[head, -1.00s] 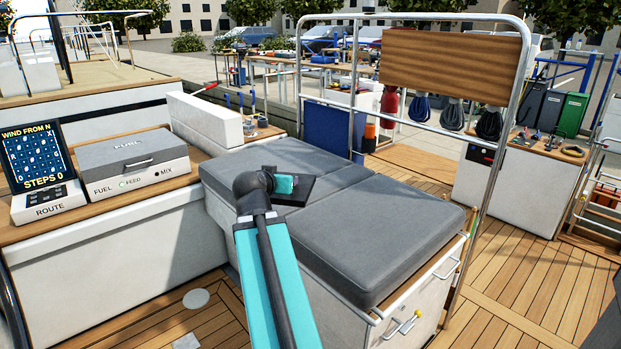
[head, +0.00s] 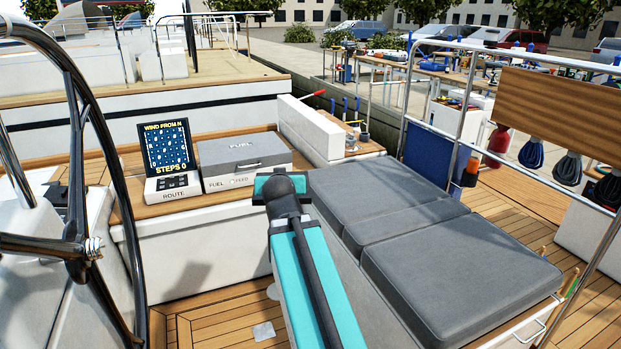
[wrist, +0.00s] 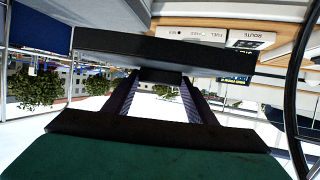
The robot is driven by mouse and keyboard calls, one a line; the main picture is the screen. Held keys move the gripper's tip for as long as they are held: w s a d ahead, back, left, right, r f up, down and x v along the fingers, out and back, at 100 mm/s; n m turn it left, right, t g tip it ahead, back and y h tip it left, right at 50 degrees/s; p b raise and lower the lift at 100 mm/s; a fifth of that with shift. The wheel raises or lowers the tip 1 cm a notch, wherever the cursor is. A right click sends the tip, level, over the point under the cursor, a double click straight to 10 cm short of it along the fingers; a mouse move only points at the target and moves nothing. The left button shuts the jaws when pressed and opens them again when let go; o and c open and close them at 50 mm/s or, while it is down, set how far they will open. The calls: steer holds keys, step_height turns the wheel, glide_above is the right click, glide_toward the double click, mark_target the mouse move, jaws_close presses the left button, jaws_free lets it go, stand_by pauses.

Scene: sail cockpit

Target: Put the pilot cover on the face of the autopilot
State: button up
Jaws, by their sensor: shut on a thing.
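The pilot cover looks like a flat dark slab (wrist: 165,50) across the upper part of the wrist view. My gripper (wrist: 161,76) is shut on its near edge and holds it up in the air. In the head view my gripper (head: 280,186) is in front of the counter by the fuel box. There my own arm hides its fingers and most or all of the cover. I cannot make out the autopilot or its face in any view.
A dark steering wheel (head: 85,160) stands close at the left. The route screen (head: 166,146) and fuel box (head: 243,160) sit on the counter, with grey cushions (head: 455,270) to the right. Open wooden deck (head: 215,325) lies below.

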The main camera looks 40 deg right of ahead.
steer(key=w+a+r+n+y+p, duration=0.2)
steer(key=w+a+r+p, duration=0.1)
steer(key=a, duration=0.7)
steer(key=w+a+r+n+t+y+p, duration=0.1)
steer(key=w+a+r+n+y+p, duration=0.1)
steer(key=a+r+p, duration=0.4)
steer(key=w+a+r+n+t+y+p, duration=0.1)
steer(key=w+a+r+n+y+p, duration=0.1)
steer(key=a, duration=1.2)
step_height(320, 180, up, 3)
steer(key=w+y+p, duration=0.1)
steer(key=w+p, duration=0.1)
steer(key=p, duration=0.1)
steer(key=shift+r+n, duration=0.2)
steer(key=shift+n, duration=0.1)
steer(key=shift+d, duration=0.1)
